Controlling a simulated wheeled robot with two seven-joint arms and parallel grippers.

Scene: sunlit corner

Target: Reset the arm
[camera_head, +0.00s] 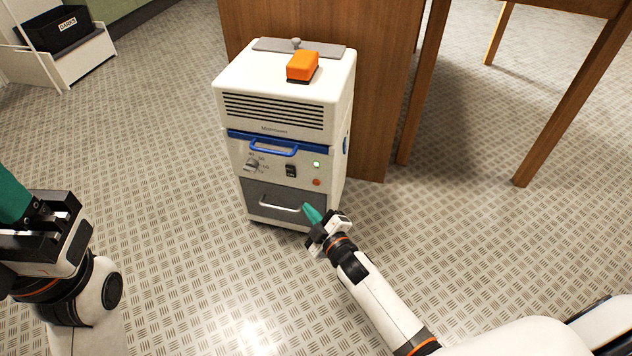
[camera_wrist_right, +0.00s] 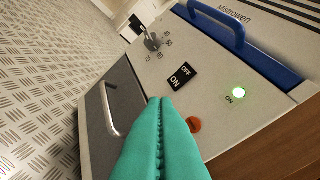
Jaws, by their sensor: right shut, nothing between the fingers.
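My right gripper (camera_head: 313,214) has teal fingers and is in front of the lower right of a white machine (camera_head: 233,87). The fingers are shut with nothing between them. In the right wrist view the closed teal fingers (camera_wrist_right: 160,135) point at the machine's front panel, near an orange button (camera_wrist_right: 194,124). Whether they touch it I cannot tell. The panel has an ON/OFF switch (camera_wrist_right: 180,77), a lit green light (camera_wrist_right: 239,94), a dial (camera_wrist_right: 152,41) and a blue handle (camera_wrist_right: 222,22). My left gripper (camera_head: 14,196) is at the left edge, partly cut off; its fingertips are hidden.
An orange block (camera_head: 302,66) lies on top of the machine. A black bin (camera_head: 56,32) sits on a white shelf at far left. The floor between is clear.

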